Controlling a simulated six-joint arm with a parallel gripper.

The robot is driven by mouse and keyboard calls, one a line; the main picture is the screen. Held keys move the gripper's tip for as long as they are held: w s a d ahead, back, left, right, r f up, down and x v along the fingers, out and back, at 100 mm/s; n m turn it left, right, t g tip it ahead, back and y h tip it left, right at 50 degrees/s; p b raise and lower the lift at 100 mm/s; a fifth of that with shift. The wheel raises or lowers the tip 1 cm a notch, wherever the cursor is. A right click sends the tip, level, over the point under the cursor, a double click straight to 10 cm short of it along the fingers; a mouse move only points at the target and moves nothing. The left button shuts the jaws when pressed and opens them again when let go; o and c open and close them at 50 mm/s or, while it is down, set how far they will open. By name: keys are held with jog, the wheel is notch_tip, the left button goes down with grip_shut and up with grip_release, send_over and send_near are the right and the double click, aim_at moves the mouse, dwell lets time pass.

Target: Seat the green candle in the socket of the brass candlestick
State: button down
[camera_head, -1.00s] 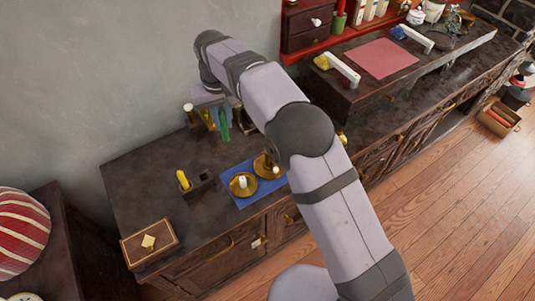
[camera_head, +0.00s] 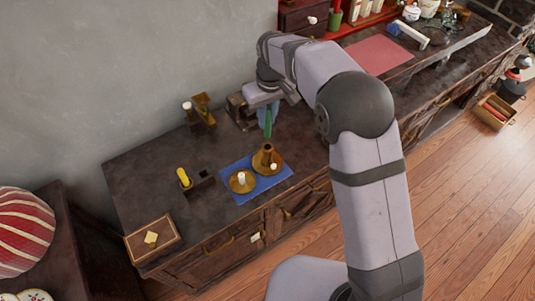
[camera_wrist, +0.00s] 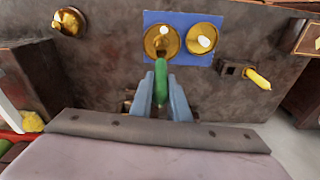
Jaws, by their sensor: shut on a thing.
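My gripper (camera_wrist: 163,92) is shut on the green candle (camera_wrist: 160,80), which shows between its two blue fingers in the wrist view. In the head view the green candle (camera_head: 268,128) hangs upright below the fingers, just behind and above the brass candlestick (camera_head: 268,153). That candlestick has a round dish, an upright socket and a small white knob at its side. It stands on a blue mat (camera_head: 228,192); in the wrist view the candlestick (camera_wrist: 153,44) lies just beyond the candle tip. The candle and socket look apart.
A second brass dish (camera_head: 236,187) with a white candle (camera_head: 241,178) stands on the mat, left of the candlestick. Further left are a dark holder (camera_head: 203,182) with a yellow candle (camera_head: 183,176) and a wooden box (camera_head: 164,241).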

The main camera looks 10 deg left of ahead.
jog(key=shift+f+p, duration=1.25)
jog(key=shift+f, duration=3.75)
jog(key=shift+f, duration=0.15)
jog(key=c, duration=1.7)
grip_release()
jog(key=r, duration=0.4)
jog(key=r+b, duration=0.1)
jog(key=r, duration=0.3)
jog(key=s+d+r+b, duration=0.1)
jog(key=r, duration=0.3)
jog(key=shift+r, duration=0.15)
